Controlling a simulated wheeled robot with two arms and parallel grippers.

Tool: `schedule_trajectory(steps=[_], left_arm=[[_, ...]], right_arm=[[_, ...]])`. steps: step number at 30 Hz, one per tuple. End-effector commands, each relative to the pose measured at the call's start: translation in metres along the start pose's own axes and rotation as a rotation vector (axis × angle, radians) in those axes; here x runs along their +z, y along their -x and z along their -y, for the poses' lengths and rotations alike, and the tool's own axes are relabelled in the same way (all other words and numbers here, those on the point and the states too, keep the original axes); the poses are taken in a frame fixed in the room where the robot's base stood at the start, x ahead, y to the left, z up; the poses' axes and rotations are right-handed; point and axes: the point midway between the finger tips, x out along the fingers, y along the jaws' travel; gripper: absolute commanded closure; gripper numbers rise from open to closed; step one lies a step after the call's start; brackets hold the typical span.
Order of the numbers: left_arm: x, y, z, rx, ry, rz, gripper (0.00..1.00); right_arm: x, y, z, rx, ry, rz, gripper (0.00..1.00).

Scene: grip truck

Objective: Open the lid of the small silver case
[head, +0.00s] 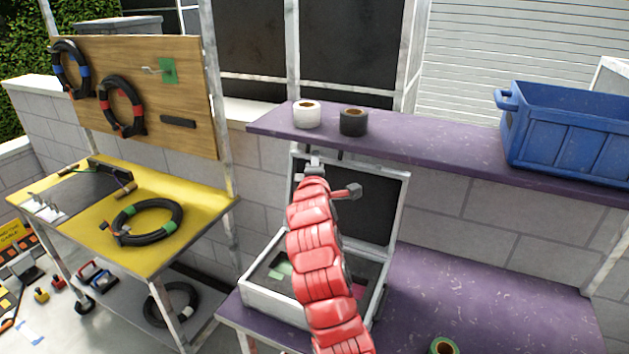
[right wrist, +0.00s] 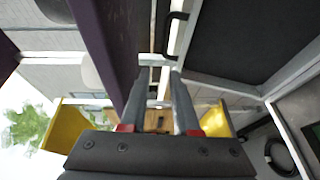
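The small silver case (head: 272,306) stands on the purple bench with its lid (head: 378,206) raised about upright, leaning against nothing I can make out. The lid's inside is dark. The tray holds dark lining with a green patch and a pink patch, partly hidden by my red right arm. My right gripper (head: 315,162) is at the lid's upper left edge. In the right wrist view its two fingers (right wrist: 158,75) stand apart with a gap between them, and the dark lid panel (right wrist: 240,40) is beside them. Whether they touch the lid is unclear. My left gripper is out of view.
A purple shelf (head: 430,150) runs just behind the lid, with a white tape roll (head: 307,114), a black tape roll (head: 353,121) and a blue crate (head: 570,130). The bench (head: 480,295) right of the case is mostly clear. A yellow table (head: 190,205) stands left.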

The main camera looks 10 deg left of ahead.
Motion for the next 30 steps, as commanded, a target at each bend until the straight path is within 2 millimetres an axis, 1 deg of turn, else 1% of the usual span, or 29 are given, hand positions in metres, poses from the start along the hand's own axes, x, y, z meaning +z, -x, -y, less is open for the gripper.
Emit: schedule_trajectory(steps=[1, 6, 9, 12, 16, 24, 25, 28, 29, 30], left_arm=[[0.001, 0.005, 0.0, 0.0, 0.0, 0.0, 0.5], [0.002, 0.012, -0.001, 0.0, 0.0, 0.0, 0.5], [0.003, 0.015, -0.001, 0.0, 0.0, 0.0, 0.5], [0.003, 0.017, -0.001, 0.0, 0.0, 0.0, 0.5], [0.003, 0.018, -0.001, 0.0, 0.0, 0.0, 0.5], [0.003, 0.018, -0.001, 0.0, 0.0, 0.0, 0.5], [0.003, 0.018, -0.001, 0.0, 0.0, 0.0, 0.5], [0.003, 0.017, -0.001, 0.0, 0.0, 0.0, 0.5], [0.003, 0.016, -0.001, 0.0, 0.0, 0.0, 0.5], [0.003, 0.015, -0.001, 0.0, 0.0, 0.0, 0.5]], right_arm=[[0.0, 0.009, 0.001, 0.004, -0.003, -0.002, 0.7], [-0.001, 0.036, 0.003, 0.0, -0.001, -0.003, 0.7], [-0.001, 0.05, 0.001, 0.003, -0.001, -0.002, 0.7], [0.0, 0.059, 0.0, 0.002, -0.001, 0.0, 0.7], [-0.001, 0.066, -0.002, 0.004, -0.001, -0.001, 0.7], [0.0, 0.067, -0.001, 0.002, -0.001, -0.001, 0.7], [0.0, 0.067, -0.001, 0.002, -0.001, -0.001, 0.74], [0.001, 0.066, 0.0, -0.001, -0.036, -0.003, 0.92], [0.003, 0.066, 0.0, -0.002, -0.066, -0.006, 0.97], [0.005, 0.065, 0.002, -0.006, -0.126, -0.012, 1.0]])
